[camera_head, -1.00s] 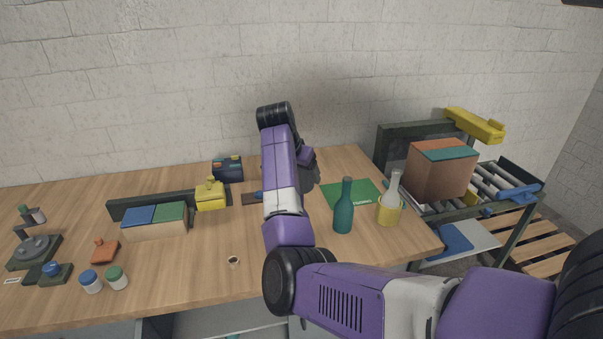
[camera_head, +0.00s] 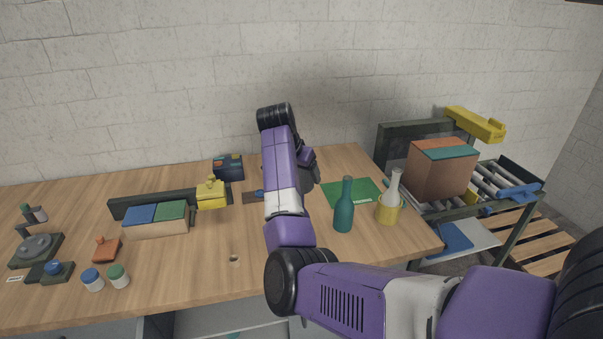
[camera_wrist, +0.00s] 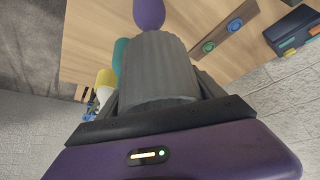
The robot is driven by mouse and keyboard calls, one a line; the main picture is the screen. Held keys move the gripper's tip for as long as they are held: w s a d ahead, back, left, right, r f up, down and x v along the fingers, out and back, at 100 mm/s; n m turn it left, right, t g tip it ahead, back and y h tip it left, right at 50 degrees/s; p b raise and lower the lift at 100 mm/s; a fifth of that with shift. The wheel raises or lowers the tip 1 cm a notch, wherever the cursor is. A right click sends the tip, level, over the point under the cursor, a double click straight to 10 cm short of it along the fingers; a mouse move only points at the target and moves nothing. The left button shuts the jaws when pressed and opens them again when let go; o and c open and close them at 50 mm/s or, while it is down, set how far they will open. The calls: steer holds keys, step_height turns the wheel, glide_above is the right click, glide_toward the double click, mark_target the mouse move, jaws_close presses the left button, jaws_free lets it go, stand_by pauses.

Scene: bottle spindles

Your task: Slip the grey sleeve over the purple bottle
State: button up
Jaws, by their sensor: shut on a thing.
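The grey sleeve (camera_wrist: 158,75) is a ribbed, slightly tapered tube in the wrist view. My gripper (camera_wrist: 160,92) is shut on it, with dark fingers on both sides. The rounded purple bottle (camera_wrist: 149,13) shows just past the sleeve's far end, close to it and roughly in line with it. Its lower part is hidden behind the sleeve, and I cannot tell whether any of it is inside.
A teal bottle (camera_head: 344,208) and a white bottle in a yellow sleeve (camera_head: 388,212) stand right of my arm. A green mat (camera_head: 350,192) lies behind them. A yellow-handled object (camera_head: 211,196) and a blue-and-green block (camera_head: 157,215) are to the left.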

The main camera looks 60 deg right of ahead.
steer(key=shift+f+b, duration=2.6)
steer(key=shift+f, duration=3.25)
steer(key=shift+f, duration=0.1)
steer(key=shift+p, duration=0.4)
steer(key=o, duration=1.3)
steer(key=shift+o, duration=0.2)
steer(key=shift+r+p, duration=4.1)
steer(key=shift+r, duration=0.9)
